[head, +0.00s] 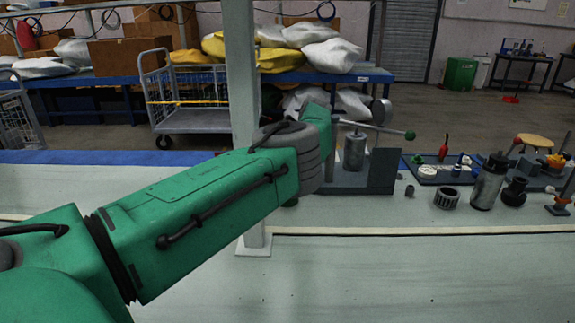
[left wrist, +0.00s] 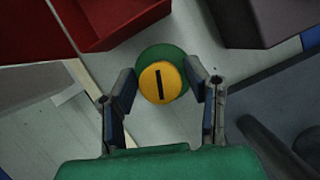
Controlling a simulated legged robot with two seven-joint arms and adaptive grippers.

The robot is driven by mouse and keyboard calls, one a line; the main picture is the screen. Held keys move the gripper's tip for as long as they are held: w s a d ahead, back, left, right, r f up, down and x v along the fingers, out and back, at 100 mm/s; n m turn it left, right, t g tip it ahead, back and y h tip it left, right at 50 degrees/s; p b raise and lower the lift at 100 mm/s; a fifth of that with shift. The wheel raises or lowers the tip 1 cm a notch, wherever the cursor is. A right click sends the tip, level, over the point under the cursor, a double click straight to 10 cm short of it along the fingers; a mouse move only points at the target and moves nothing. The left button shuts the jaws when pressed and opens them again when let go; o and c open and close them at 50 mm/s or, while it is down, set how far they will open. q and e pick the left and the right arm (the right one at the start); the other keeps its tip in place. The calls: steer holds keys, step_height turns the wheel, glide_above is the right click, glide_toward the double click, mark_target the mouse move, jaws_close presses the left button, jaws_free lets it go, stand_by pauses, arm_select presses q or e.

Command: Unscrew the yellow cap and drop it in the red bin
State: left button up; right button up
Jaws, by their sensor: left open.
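The yellow cap (left wrist: 172,78) is round with a dark slot across it, seen from above in the left wrist view. It sits on a wider round green piece (left wrist: 150,55). My left gripper (left wrist: 162,84) is open, with one finger on each side of the cap; I cannot tell whether they touch it. The red bin (left wrist: 127,32) is at the top left of the same view, only partly in frame. In the head view my green left arm covers the area around its gripper, and I see neither cap nor bin there. My right gripper is in neither view.
A dark grey fixture (head: 380,172) with a metal cylinder (head: 355,150) stands just right of my left arm. Further right are a ridged dark ring (head: 446,198) and a metal bottle (head: 487,185). A pale post (head: 243,100) rises behind my arm.

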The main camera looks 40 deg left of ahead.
arm_select(q)
steer(key=shift+m+t+p, duration=0.3)
steer(key=shift+m+p, duration=0.4)
steer(key=shift+p, duration=0.05)
steer(key=m+p, duration=0.1)
steer(key=p, duration=0.1)
steer(key=m+p, duration=0.1)
steer(key=p, duration=0.1)
steer(key=shift+r+m+t, duration=0.2)
steer(key=shift+m+t, duration=0.1)
steer(key=shift+t, duration=0.1)
steer(key=shift+f+m+t+p, duration=0.2)
steer(key=shift+m+t+p, duration=0.1)
steer(key=shift+m+p, duration=0.25)
